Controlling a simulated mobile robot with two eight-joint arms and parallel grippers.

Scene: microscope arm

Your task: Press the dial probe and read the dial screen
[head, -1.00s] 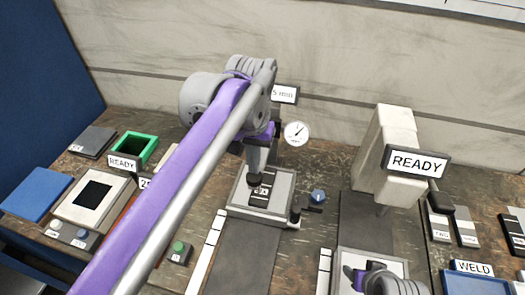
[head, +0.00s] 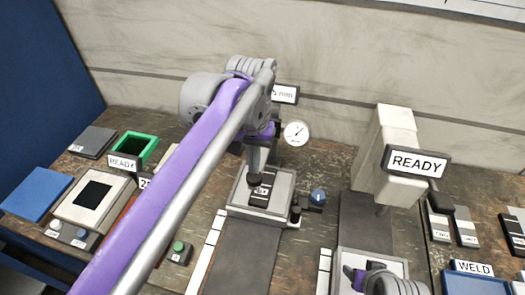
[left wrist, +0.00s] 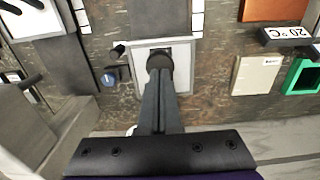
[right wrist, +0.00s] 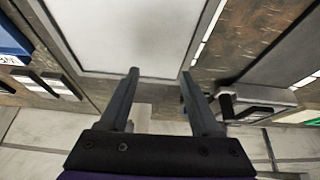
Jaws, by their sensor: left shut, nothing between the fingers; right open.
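The round white dial (head: 297,133) with a dark needle stands behind the work stage (head: 284,188). The dial screen (head: 288,94) at the back is partly covered by my left arm, and only the end of its text, "mm", reads clearly. My left gripper (head: 257,182) points down over the stage, shut and empty. In the left wrist view its closed fingertips (left wrist: 158,72) are at a round dark knob-like part, apparently the probe (left wrist: 160,58); I cannot tell whether they touch. My right gripper (right wrist: 159,74) is open and empty above a pale plate (right wrist: 130,30).
A blue knob (head: 318,196) sits right of the stage. A beige machine with a READY sign (head: 418,163) stands on the right. A green open box (head: 135,147), a blue pad (head: 37,194) and a green button (head: 178,247) are at the left.

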